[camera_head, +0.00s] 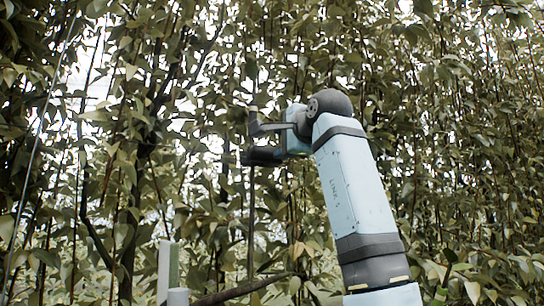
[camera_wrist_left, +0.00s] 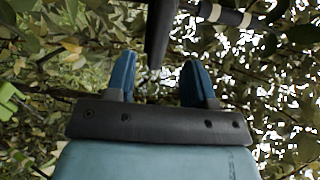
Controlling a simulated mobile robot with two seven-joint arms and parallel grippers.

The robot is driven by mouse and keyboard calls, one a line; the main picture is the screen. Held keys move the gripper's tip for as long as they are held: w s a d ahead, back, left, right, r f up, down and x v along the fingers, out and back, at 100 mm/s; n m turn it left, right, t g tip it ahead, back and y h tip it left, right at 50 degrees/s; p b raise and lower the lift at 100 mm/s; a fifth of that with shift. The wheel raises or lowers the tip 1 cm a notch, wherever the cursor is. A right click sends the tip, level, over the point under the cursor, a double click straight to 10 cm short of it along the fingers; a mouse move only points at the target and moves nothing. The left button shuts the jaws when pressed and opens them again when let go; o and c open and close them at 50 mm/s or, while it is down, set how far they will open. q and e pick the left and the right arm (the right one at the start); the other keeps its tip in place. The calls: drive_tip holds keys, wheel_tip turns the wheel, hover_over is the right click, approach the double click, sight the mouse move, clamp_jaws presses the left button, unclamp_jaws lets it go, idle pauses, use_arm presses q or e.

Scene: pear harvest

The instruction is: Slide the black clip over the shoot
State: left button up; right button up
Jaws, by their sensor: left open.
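My left gripper (camera_head: 252,141) is open among the foliage near the middle of the head view. In the left wrist view its two blue fingers (camera_wrist_left: 159,62) stand apart. A dark, thick bar (camera_wrist_left: 161,30) comes down from the top, and its lower end shows between the fingertips; I cannot tell whether it touches them or what it is. In the head view a thin dark upright stem (camera_head: 251,215) shows just below the gripper. I cannot pick out the black clip for certain, nor tell which stem is the shoot. My right gripper is not in view.
Dense leaves and thin stems surround the gripper. A dark rod with white bands (camera_wrist_left: 225,14) crosses the wrist view's upper right. A bright green object (camera_wrist_left: 8,100) is at its left edge. Pale posts (camera_head: 165,270) and a slanting branch (camera_head: 240,291) are low in the head view.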

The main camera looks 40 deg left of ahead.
use_arm(q)
drive_tip(key=shift+b+v, duration=0.3)
drive_tip(key=shift+v, duration=1.85)
